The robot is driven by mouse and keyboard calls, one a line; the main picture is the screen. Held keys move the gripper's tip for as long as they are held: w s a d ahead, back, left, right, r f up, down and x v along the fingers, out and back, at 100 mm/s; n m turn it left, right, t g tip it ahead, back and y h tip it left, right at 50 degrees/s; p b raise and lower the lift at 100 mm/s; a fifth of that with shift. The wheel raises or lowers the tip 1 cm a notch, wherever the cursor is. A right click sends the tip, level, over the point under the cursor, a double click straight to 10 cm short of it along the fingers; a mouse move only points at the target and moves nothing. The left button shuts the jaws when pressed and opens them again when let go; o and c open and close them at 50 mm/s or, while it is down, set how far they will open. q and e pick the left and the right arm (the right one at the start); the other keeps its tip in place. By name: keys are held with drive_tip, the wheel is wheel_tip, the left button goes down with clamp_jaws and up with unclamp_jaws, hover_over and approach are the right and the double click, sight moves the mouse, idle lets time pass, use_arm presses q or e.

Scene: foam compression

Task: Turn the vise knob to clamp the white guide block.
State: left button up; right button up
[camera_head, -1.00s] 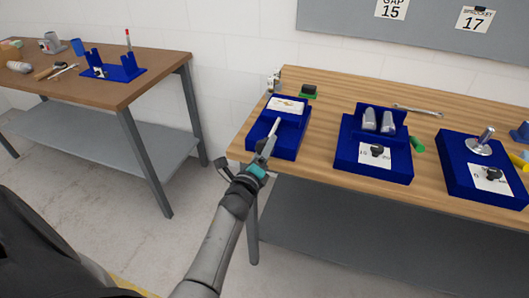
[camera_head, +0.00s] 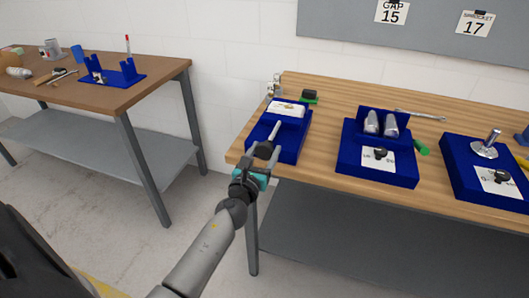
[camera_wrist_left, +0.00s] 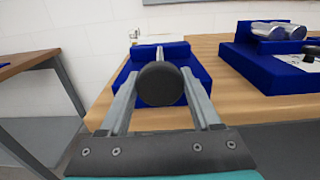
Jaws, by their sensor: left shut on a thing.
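The blue vise (camera_head: 297,150) stands at the left end of the wooden bench. The white guide block (camera_head: 287,108) lies at its back and is partly hidden in the left wrist view. A pale rod (camera_head: 275,131) runs forward from the vise to the round black knob (camera_wrist_left: 160,84). My left gripper (camera_wrist_left: 160,90) reaches in from the front, one finger on each side of the knob, and is shut on it. In the head view the knob and fingertips are small and dark. My right gripper is not in view.
Two more blue fixtures stand to the right, one with grey cylinders (camera_head: 380,124), one with a metal post (camera_head: 487,143). A wrench (camera_head: 419,114) lies behind. A brown table (camera_head: 110,94) stands left, with a floor gap between.

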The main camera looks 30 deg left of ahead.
use_arm(q)
drive_tip(key=m, duration=0.3)
drive_tip(key=shift+m+p, duration=0.35)
drive_tip(key=shift+m, duration=0.05)
drive_tip(key=m+p, duration=0.1)
drive_tip(key=m, duration=0.2)
drive_tip(key=shift+m+p, duration=0.3)
drive_tip(key=m+p, duration=0.3)
drive_tip(key=m, duration=0.2)
drive_tip(key=shift+r, duration=0.1)
drive_tip(key=shift+m+p, duration=1)
drive_tip(key=shift+m, duration=1)
drive_tip(key=o, duration=1.3)
drive_tip(key=shift+o, duration=0.2)
